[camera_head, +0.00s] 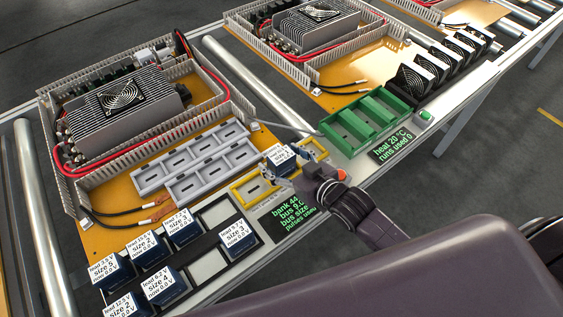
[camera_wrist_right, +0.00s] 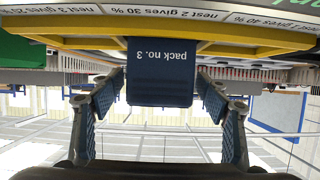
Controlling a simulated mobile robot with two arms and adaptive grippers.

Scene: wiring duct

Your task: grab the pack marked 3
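A dark blue pack (camera_head: 281,160) with a white top label stands at the yellow rack (camera_head: 248,190). In the right wrist view its front reads "pack no. 3" upside down (camera_wrist_right: 160,72). My right gripper (camera_head: 292,166) reaches it from the lower right. In the wrist view the fingers of that gripper (camera_wrist_right: 160,88) stand on either side of the pack, with a narrow gap showing at each fingertip. The pack's lower part is hidden in the head view. My left gripper is not in view.
Several other blue packs (camera_head: 146,247) stand in a dark holder at the lower left. Grey trays (camera_head: 212,170) lie behind the yellow rack. A green rack (camera_head: 349,132) stands to the right. A display panel (camera_head: 293,220) is in front. Wiring ducts (camera_head: 108,156) surround a finned unit.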

